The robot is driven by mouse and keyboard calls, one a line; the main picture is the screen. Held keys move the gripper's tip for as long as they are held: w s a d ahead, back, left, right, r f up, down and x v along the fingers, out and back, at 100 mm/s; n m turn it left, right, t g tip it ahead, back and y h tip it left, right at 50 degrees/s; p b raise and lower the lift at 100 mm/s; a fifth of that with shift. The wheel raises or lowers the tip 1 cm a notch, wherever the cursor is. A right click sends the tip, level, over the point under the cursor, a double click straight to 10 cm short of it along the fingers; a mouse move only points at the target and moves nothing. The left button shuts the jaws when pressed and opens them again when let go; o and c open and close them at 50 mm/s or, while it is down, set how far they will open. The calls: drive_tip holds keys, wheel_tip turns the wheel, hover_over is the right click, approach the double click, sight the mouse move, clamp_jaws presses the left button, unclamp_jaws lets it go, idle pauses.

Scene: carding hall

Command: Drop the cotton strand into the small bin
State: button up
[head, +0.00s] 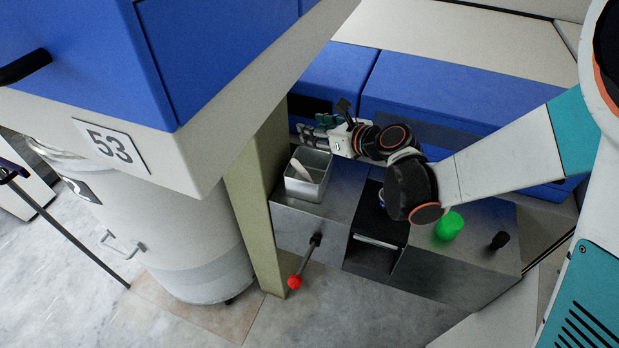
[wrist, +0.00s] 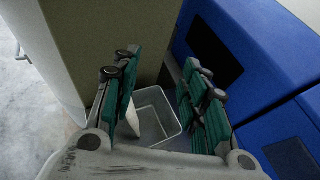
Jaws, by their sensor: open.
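The small bin (head: 304,190) is an open grey metal box standing on the left end of a steel ledge. A white cotton strand (head: 301,170) lies slanted inside it, its upper end near the rim. My gripper (head: 318,132) is just behind and above the bin, fingers pointing left, open and empty. In the wrist view, my open gripper (wrist: 163,82) has its green-padded fingers spread, with the bin (wrist: 172,108) showing between and below them. A pale piece, likely the strand (wrist: 132,119), shows beside the left finger, partly hidden by it.
A beige post (head: 258,195) stands close left of the bin. Blue machine panels (head: 450,95) are behind. On the ledge to the right are a black box (head: 378,228), a green button (head: 449,225) and a black knob (head: 499,240). A red-tipped lever (head: 295,282) sticks out in front.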

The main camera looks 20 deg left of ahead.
drive_tip(key=v, duration=1.1)
drive_tip(key=shift+s+d, duration=0.2)
drive_tip(key=shift+d, duration=0.05)
drive_tip(key=shift+r, duration=0.15)
drive_tip(key=s+d+n+h, duration=0.3)
drive_tip(key=s+d+n, duration=0.2)
drive_tip(key=d+n, duration=0.3)
drive_tip(key=s+d+r+n+h, duration=0.1)
drive_tip(key=s+d+n+h, duration=0.3)
drive_tip(key=s+d+n, duration=0.2)
drive_tip(key=s+d+n+h, duration=0.4)
drive_tip(key=s+d+n, duration=0.2)
drive_tip(key=d+n, duration=0.4)
drive_tip(key=d, duration=0.3)
drive_tip(key=shift+s+d+r+b, duration=0.25)
drive_tip(key=shift+r+b, duration=0.05)
